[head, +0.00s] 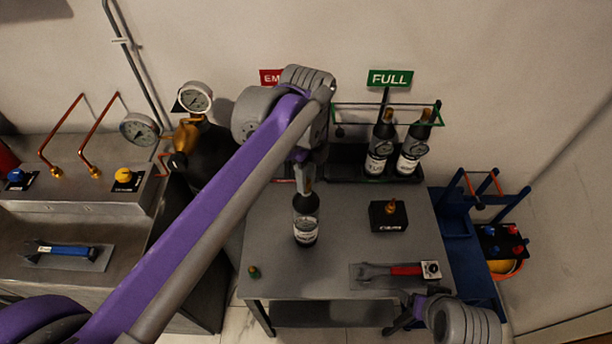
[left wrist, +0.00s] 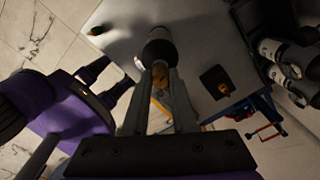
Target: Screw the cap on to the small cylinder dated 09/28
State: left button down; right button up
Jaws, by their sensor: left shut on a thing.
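A small dark cylinder (head: 306,222) with a white label stands on the grey table; its date is too small to read. My left gripper (head: 306,178) is shut around its neck from above. The left wrist view shows the cylinder (left wrist: 160,48) and its brass-coloured top between the fingers (left wrist: 165,75). A black block (head: 389,217) with a brass piece on top and an unreadable label sits to the right. My right gripper (head: 402,315) is at the table's front right edge, its fingers apart and empty.
A red-handled wrench (head: 405,271) lies on a plate at the front right. Two labelled cylinders (head: 379,150) stand in a rack under the green FULL sign (head: 390,78). A blue cart (head: 458,225) stands to the right, a gauge bench (head: 70,205) to the left.

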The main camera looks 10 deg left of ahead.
pick_arm(q)
jog(key=m, duration=0.4)
jog(key=shift+m, duration=0.4)
jog(key=shift+m+p, duration=0.35)
jog(key=shift+m, duration=0.95)
jog(key=c, duration=0.9)
grip_release()
jog(key=shift+o, duration=0.4)
jog(key=o, duration=0.5)
jog(key=shift+r, duration=0.1)
